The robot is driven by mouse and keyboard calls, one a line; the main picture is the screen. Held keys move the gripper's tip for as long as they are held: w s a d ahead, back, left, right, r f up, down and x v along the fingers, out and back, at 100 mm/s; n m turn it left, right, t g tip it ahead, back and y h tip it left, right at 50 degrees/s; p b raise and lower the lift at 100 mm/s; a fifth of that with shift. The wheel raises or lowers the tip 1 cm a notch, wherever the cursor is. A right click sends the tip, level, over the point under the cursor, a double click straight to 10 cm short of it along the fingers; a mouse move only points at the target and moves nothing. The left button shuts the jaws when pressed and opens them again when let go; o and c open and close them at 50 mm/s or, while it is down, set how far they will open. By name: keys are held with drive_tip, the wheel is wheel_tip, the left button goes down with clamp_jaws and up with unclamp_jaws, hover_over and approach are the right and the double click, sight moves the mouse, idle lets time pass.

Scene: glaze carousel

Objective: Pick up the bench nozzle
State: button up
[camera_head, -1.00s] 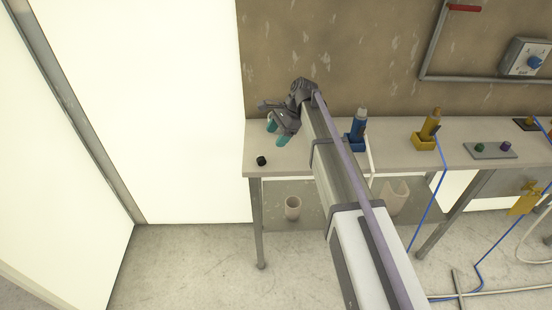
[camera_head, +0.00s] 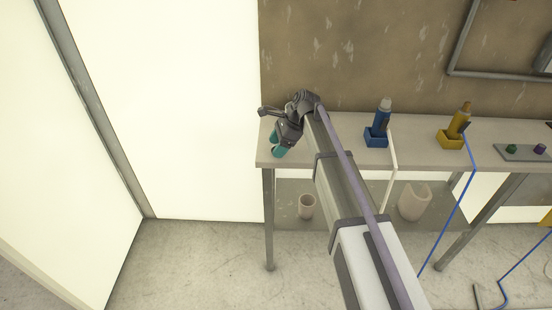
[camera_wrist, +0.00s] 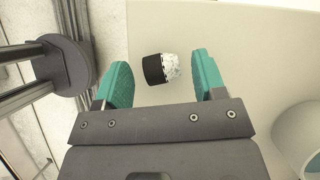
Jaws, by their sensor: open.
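The bench nozzle (camera_wrist: 161,68), a small piece with a black band and a speckled white end, lies on the pale bench top (camera_wrist: 225,40) in the wrist view. It sits between and slightly beyond my two teal fingers, apart from both. My gripper (camera_wrist: 162,80) is open and empty. In the head view my gripper (camera_head: 277,147) is low over the left end of the bench (camera_head: 335,158), and I cannot make out the nozzle there; the gripper seems to hide it.
A blue holder with a bottle (camera_head: 377,136) and a yellow one (camera_head: 452,134) stand further right on the bench. A grey plate with knobs (camera_head: 523,152) lies beyond. Pale pots (camera_head: 306,206) stand on the lower shelf. A bright panel (camera_head: 165,110) is left of the bench.

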drive_tip(key=shift+a+f, duration=0.25)
drive_tip(key=shift+f, duration=0.45)
drive_tip(key=shift+s+r, duration=0.1)
drive_tip(key=shift+r, duration=0.15)
drive_tip(key=c, duration=1.1)
